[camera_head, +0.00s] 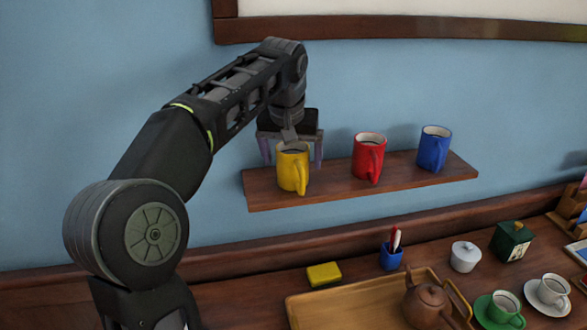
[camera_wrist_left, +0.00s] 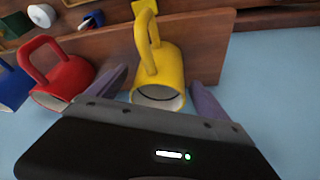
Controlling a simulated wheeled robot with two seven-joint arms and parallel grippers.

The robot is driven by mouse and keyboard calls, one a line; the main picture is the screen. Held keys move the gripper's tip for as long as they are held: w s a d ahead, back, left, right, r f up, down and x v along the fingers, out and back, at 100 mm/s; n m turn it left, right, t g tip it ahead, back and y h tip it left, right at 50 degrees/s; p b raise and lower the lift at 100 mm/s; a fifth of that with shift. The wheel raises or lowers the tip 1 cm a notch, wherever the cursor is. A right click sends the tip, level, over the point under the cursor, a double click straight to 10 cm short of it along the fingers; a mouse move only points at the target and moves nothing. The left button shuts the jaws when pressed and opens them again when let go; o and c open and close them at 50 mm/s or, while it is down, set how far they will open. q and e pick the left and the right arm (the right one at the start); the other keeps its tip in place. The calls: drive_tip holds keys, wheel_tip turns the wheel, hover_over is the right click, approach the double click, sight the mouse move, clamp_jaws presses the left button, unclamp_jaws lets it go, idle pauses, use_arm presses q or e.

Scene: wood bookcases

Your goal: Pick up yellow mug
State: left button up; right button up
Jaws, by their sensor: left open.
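The yellow mug (camera_head: 291,172) stands upright at the left end of the wall shelf (camera_head: 330,192), its handle toward the front right. My left gripper (camera_head: 292,160) is open, with one finger on each side of the mug. In the left wrist view the yellow mug (camera_wrist_left: 163,70) lies between the two purple fingers of my left gripper (camera_wrist_left: 158,92). Gaps show between the fingers and the mug, and I cannot tell if either touches it. My right gripper is not in view.
A red mug (camera_head: 368,158) and a blue mug (camera_head: 434,148) stand to the right on the same shelf. Below, the wooden counter holds a yellow block (camera_head: 324,274), a blue pen cup (camera_head: 391,257), a tray (camera_head: 330,306) with a teapot (camera_head: 428,298), and a white jar (camera_head: 465,257).

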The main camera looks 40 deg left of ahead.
sight(293, 166)
use_arm(q)
drive_tip(key=x, duration=0.3)
drive_tip(key=shift+w+f, duration=0.15)
drive_tip(key=shift+f, duration=0.1)
drive_tip(key=shift+c, duration=0.3)
drive_tip(key=c, duration=1.7)
